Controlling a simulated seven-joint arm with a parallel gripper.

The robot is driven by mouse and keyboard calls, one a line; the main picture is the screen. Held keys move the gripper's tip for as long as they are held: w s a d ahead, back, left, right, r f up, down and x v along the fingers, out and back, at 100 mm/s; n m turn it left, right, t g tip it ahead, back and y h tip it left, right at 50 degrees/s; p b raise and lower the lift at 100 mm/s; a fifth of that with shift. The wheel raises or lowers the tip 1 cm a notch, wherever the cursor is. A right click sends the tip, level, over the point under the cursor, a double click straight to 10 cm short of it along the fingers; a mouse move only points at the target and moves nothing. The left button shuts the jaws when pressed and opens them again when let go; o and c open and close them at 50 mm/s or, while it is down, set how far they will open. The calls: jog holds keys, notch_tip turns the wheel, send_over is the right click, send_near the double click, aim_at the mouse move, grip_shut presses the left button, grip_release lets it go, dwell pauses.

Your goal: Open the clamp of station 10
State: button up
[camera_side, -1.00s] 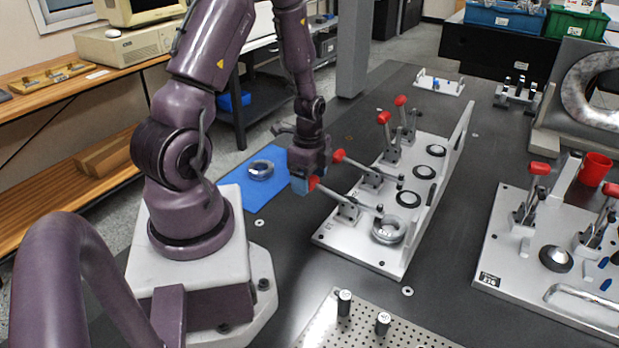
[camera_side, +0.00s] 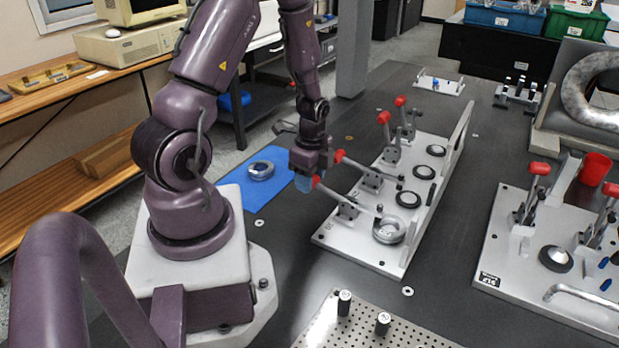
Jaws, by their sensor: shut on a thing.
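A pale fixture plate (camera_side: 352,244) carries a row of toggle clamps with red handles; I cannot read which is station 10. The nearest clamp (camera_side: 348,210) has its handle lying low toward the left, and its arm reaches toward a metal ring (camera_side: 389,230) seated on the plate. My gripper (camera_side: 307,184) is shut on that clamp's red handle (camera_side: 315,182); the fingers partly hide the grip. The second clamp's red handle (camera_side: 339,156) also lies low, just right of my gripper. The two far clamps have upright red handles (camera_side: 384,118) (camera_side: 400,101).
Another ring (camera_side: 261,170) lies on a blue mat (camera_side: 244,196) left of my gripper. A perforated plate (camera_side: 361,330) with black pegs is in front. A second clamp plate (camera_side: 510,282) and a red cup (camera_side: 594,169) stand at the right.

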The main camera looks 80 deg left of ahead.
aim_at(317, 183)
jog(key=r+g+y, duration=0.1)
jog(key=w+d+r+g+y, duration=0.1)
jog(key=r, duration=0.1)
jog(key=shift+w+d+g+y, duration=0.1)
jog(key=shift+w+g+y, duration=0.05)
jog(key=shift+g+y, duration=0.25)
jog(key=shift+w+d+r+g+y, duration=0.55)
jog(key=shift+r+g+y, duration=0.15)
jog(key=shift+g+y, duration=0.2)
jog(key=shift+w+d+r+g+y, duration=0.6)
jog(key=shift+g+y, duration=0.3)
jog(key=shift+y, duration=0.1)
jog(key=shift+w+d+r+g+y, duration=0.2)
jog(key=shift+w+d+g+y, duration=0.25)
jog(key=shift+g+y, duration=0.15)
jog(key=shift+w+d+r+g+y, duration=0.2)
jog(key=shift+w+d+g+y, duration=0.2)
jog(key=shift+g+y, duration=0.15)
jog(key=o, duration=1.3)
jog(key=shift+d, duration=0.1)
jog(key=v, duration=1.3)
